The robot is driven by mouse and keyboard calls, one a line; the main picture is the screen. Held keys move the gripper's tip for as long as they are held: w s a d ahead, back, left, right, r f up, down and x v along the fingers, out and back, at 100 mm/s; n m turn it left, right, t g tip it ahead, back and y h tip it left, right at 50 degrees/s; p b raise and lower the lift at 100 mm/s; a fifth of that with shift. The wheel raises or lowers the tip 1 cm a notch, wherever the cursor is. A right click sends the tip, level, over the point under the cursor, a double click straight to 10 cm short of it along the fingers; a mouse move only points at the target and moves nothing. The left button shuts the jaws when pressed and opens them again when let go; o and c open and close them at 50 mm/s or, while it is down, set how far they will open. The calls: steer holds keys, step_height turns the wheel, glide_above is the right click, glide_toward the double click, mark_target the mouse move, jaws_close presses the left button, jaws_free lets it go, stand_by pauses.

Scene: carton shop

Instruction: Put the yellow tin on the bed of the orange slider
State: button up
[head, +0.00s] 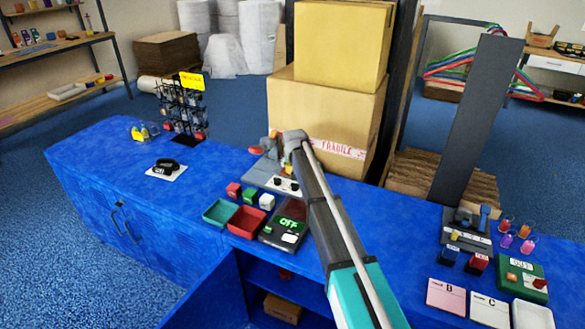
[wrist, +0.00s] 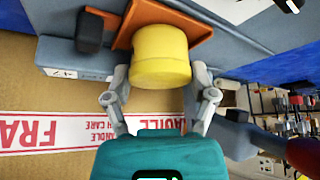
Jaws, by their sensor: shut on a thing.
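The yellow tin (wrist: 162,57) is between the two fingers of my gripper (wrist: 161,75) in the wrist view, and the gripper is shut on it. The orange slider (wrist: 185,17) shows just beyond the tin, with its orange bed and raised edge partly covered by it. The tin overlaps the bed in this view; I cannot tell whether it touches it. In the head view my arm reaches to the grey device by the cartons, and it hides most of the slider and the tin.
A large carton (head: 325,110) with a FRAGILE band stands close behind my gripper. On the blue counter (head: 100,160) are a teal tray (head: 219,212), a red tray (head: 247,222) and a device reading OFF (head: 287,224). A dark block (wrist: 90,32) stands left of the slider.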

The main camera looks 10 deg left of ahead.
steer(key=shift+f, duration=0.15)
steer(key=o, duration=1.1)
steer(key=p+v, duration=0.2)
steer(key=shift+r, duration=0.35)
steer(key=p+v, duration=0.8)
steer(key=v, duration=0.1)
steer(key=shift+s+r, duration=0.25)
steer(key=shift+s, duration=0.05)
steer(key=shift+d, duration=0.1)
stand_by(0.6)
